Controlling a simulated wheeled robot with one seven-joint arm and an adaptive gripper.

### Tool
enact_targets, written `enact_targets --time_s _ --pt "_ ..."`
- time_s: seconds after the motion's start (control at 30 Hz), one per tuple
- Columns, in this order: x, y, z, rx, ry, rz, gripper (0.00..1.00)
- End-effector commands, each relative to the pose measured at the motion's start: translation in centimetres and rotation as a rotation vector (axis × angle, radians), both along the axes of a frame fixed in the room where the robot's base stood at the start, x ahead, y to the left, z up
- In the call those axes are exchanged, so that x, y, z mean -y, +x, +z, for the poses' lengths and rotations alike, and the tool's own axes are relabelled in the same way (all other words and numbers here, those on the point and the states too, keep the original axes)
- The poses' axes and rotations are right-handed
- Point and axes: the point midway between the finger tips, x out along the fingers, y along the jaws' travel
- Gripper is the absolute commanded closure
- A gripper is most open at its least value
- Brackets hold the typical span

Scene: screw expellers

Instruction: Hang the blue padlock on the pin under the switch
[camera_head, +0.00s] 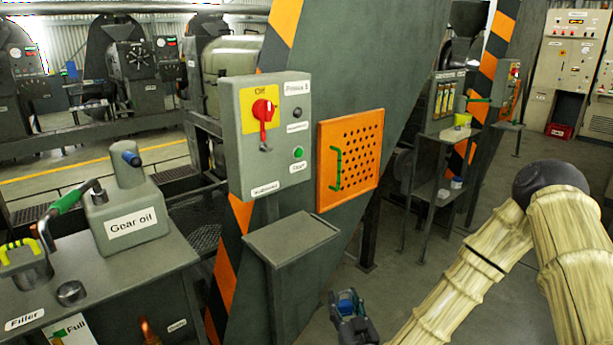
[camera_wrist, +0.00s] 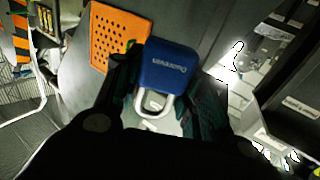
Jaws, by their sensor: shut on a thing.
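The blue padlock (camera_wrist: 167,68) is between the fingers of my gripper (camera_wrist: 163,92) in the wrist view, with its light shackle pointing toward the gripper's palm. The switch (camera_head: 263,110) is a red rotary handle on a yellow plate marked "Off", on a grey control box. The pin (camera_head: 266,148) is a small metal piece just under it. My gripper is below and to the right of the box, well apart from it.
A small grey shelf (camera_head: 292,238) juts out below the control box (camera_head: 240,150). An orange perforated panel (camera_head: 350,158) with a green handle is right of the box.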

Motion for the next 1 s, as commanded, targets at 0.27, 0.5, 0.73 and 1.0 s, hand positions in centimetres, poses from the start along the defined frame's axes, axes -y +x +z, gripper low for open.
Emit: enact_targets --time_s 0.27,0.5,0.73,1.0 --pt "-2.6 2.3 8.2 0.005 -0.004 0.143 0.86" --pt "-5.3 3.9 15.3 0.007 -0.005 0.275 0.86" --pt "-7.4 5.1 22.9 0.006 -0.005 0.393 0.86" --pt "-8.7 5.9 30.8 0.004 -0.003 0.485 0.86"
